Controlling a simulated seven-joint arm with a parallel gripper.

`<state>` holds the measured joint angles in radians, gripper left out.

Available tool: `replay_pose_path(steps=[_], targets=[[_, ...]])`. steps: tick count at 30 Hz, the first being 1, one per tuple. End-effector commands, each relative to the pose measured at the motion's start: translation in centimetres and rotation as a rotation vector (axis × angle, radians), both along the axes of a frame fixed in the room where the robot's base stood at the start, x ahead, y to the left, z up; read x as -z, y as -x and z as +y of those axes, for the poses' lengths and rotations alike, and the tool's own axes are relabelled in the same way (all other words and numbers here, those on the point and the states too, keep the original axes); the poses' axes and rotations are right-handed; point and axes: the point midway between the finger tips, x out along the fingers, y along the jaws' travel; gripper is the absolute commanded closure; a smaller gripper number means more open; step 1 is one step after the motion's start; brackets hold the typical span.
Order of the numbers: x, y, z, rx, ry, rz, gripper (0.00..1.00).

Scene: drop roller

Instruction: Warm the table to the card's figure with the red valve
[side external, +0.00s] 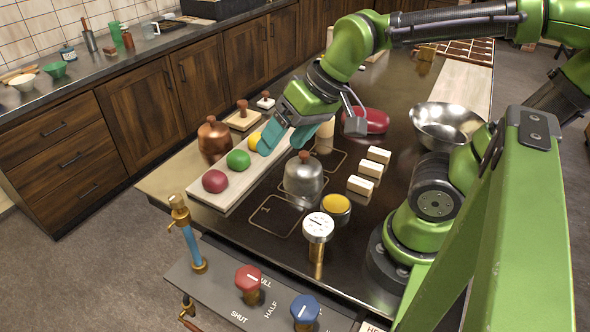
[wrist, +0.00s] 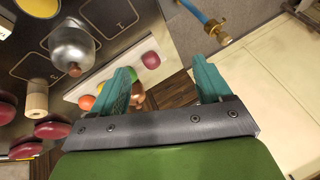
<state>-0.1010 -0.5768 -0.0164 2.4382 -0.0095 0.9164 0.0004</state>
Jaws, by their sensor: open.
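The red valve (side external: 248,278) stands on a grey panel (side external: 215,287) at the table's near edge, beside the lettering FULL, HALF and SHUT. I cannot tell which word its mark points to. A round white dial gauge (side external: 318,228) stands on a brass post behind the panel; its reading is too small to make out. My gripper (side external: 285,138) is open and empty, well away from the valve, above the pale board. In the wrist view my gripper (wrist: 165,72) has its teal fingers wide apart. A white label is partly cut off at the bottom edge; I cannot identify the card.
A blue valve (side external: 305,308) sits right of the red one. A brass fitting with a blue hose (side external: 188,235) rises at the left. The pale board (side external: 217,192) carries several coloured balls. A metal dome (side external: 303,178), yellow-topped tin (side external: 336,208) and white blocks (side external: 370,169) stand nearby.

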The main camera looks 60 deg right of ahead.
Motion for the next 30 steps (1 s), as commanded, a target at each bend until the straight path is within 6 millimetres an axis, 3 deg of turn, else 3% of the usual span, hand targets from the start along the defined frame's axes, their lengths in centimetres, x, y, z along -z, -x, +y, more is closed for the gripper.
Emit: replay_pose_path(steps=[9, 16, 23, 30], targets=[[3.7, -4.7, 6.6, -0.101, 0.019, 0.442, 0.22], [6.4, -6.6, 11.0, -0.062, 0.080, 0.732, 0.22], [5.0, -6.8, 12.1, 0.027, 0.071, 0.852, 0.22], [7.3, -5.6, 12.5, 0.035, 0.069, 0.870, 0.22]])
